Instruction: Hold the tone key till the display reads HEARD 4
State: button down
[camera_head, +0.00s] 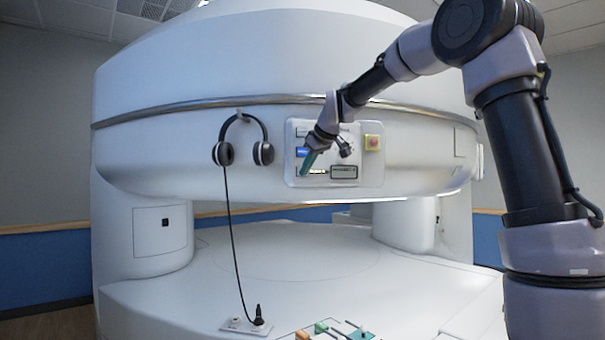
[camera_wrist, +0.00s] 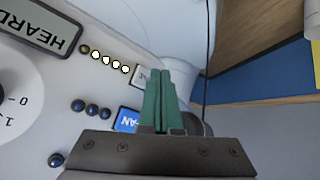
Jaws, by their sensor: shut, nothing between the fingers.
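The display (camera_head: 344,172) sits low on the white control panel. In the wrist view the display (camera_wrist: 68,45) shows the word HEARD, and any number is cut off by the frame edge. My gripper (camera_head: 305,174) has green fingers, shut and empty, pointing down at the panel's lower left. In the wrist view the fingertips (camera_wrist: 165,72) lie over or beside a pale key (camera_wrist: 142,78), probably the tone key; its label is mostly hidden. I cannot tell whether they touch it. A blue key (camera_wrist: 127,120) ending in "AN" is beside the fingers. Several small lamps (camera_wrist: 108,61) are lit in a row.
A dial (camera_wrist: 14,105) and several dark blue lamps (camera_wrist: 92,110) are near the fingers. Coloured-handled items (camera_head: 322,328) lie in front.

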jog(key=shift+s, duration=0.1)
jog(key=s, duration=0.4)
jog(key=shift+s+d, duration=0.4)
dwell(0.6)
jog(key=s+d+f+m, duration=0.3)
jog(key=s+d, duration=0.3)
jog(key=s, duration=0.4)
jog(key=s+d+f+m+h, duration=0.1)
jog(key=s+d+f+m, duration=0.3)
jog(key=s, duration=0.7)
jog(key=s+d+f+m+g+h, duration=0.1)
jog(key=s+d+f+m, duration=0.3)
jog(key=s+d+m, duration=0.2)
jog(key=s+d, duration=0.2)
jog(key=s, duration=0.2)
jog(key=shift+s+d+m, duration=0.15)
jog(key=shift+d+m, duration=0.15)
jog(key=shift+d, duration=0.05)
jog(key=shift+f, duration=0.1)
